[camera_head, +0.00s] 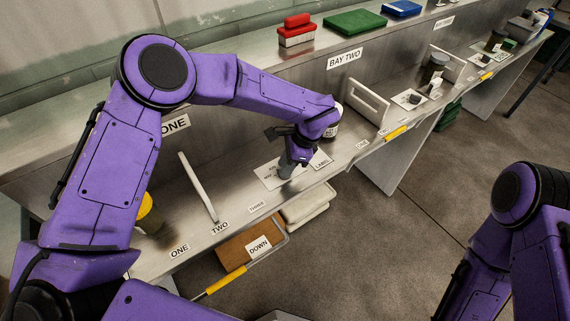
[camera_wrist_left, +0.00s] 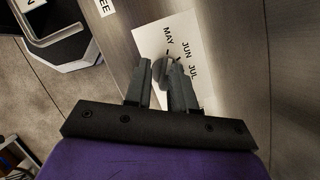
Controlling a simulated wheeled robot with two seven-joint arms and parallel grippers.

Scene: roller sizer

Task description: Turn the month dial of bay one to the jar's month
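The month dial is a small grey round knob (camera_wrist_left: 166,70) on a white card (camera_wrist_left: 205,68) reading MAY, JUN and JUL in the left wrist view. In the head view the card (camera_head: 268,174) lies on the steel bench, partly behind my gripper. My left gripper (camera_head: 289,166) points down at it. In the left wrist view its two grey fingers (camera_wrist_left: 160,80) stand slightly apart at the knob; whether they press on it I cannot tell. My right gripper is out of view.
A yellow-lidded jar (camera_head: 150,213) stands by the ONE mark, partly behind my arm. Upright pale dividers (camera_head: 197,187) (camera_head: 368,103) stand on the bench.

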